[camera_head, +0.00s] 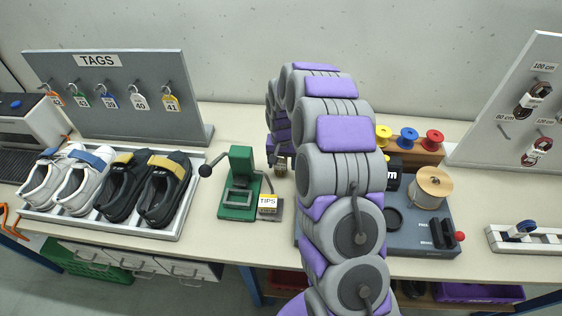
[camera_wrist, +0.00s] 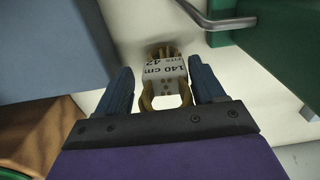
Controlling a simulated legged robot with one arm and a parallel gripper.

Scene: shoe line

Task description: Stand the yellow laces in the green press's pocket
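The yellow laces are a looped bundle with a white paper band reading "140 cm" (camera_wrist: 165,72). The green press (camera_head: 238,204) has an upright head and a lever with a black ball (camera_head: 205,170). Its green body also shows top right in the wrist view (camera_wrist: 285,40). I cannot make out its pocket clearly.
A shoe tray (camera_head: 187,226) stands left, below the TAGS board (camera_head: 120,97). A grey machine base (camera_head: 415,240) with a spool (camera_head: 431,187) stands right of my arm. The front bench strip is clear.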

